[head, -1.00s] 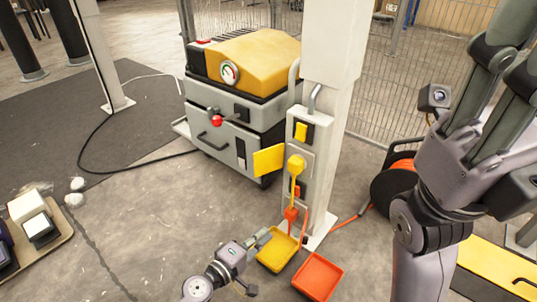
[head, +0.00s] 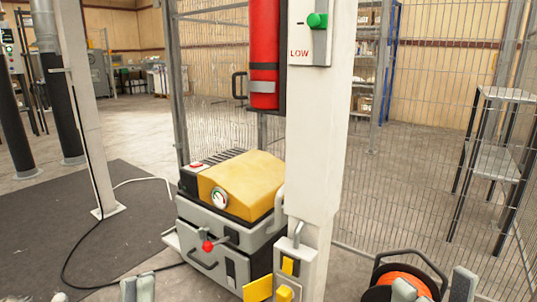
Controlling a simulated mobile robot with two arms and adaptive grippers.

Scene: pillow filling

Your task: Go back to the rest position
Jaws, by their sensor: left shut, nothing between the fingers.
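My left gripper (head: 138,288) is at the bottom edge, left of the cabinet. Only its grey-green fingertips show, close together with nothing between them. My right gripper (head: 434,288) is at the bottom right, in front of the orange reel. Two fingertips show, set well apart, with no object visible between them. The rest of both arms is below the picture.
A grey cabinet (head: 222,242) with a yellow top (head: 240,183) and gauge stands beside a white post (head: 318,130). The post bears a red cylinder (head: 264,60) and a green-knobbed switch (head: 317,20). An orange cable reel (head: 402,280) is right, before a wire fence (head: 410,180).

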